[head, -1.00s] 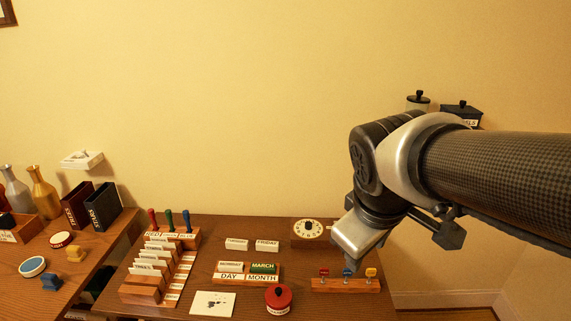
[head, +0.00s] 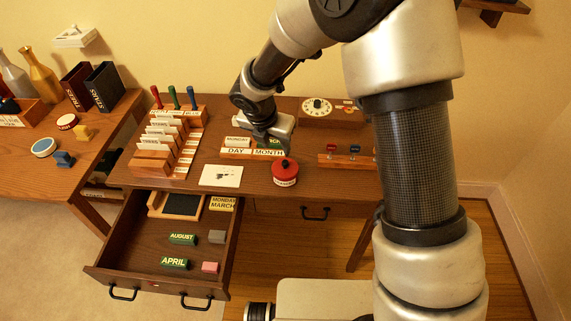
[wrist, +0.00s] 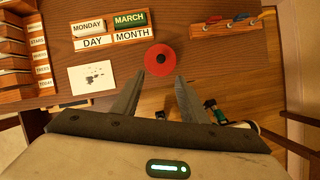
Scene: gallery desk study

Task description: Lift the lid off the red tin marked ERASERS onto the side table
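The red tin (head: 285,176) stands on the desk near its front edge, right of a spotted white card. Its red lid with a dark knob is on. The white label on its front is too small to read surely. In the wrist view the round lid (wrist: 160,60) shows from above, just beyond my fingertips. My gripper (wrist: 160,84) is open and empty, its two fingers apart with the lid ahead of the gap. In the head view my gripper (head: 272,137) hangs above the desk, behind the tin, partly covering the calendar blocks. A wooden table (head: 20,173) stands at the left.
The DAY and MONTH block holder (wrist: 112,39) is left of the tin. A pegged rack (head: 345,161) is to its right. An open drawer (head: 140,240) with blocks juts out below. The left table holds bottles, a round tin (head: 67,121), a blue-topped tin and black books.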

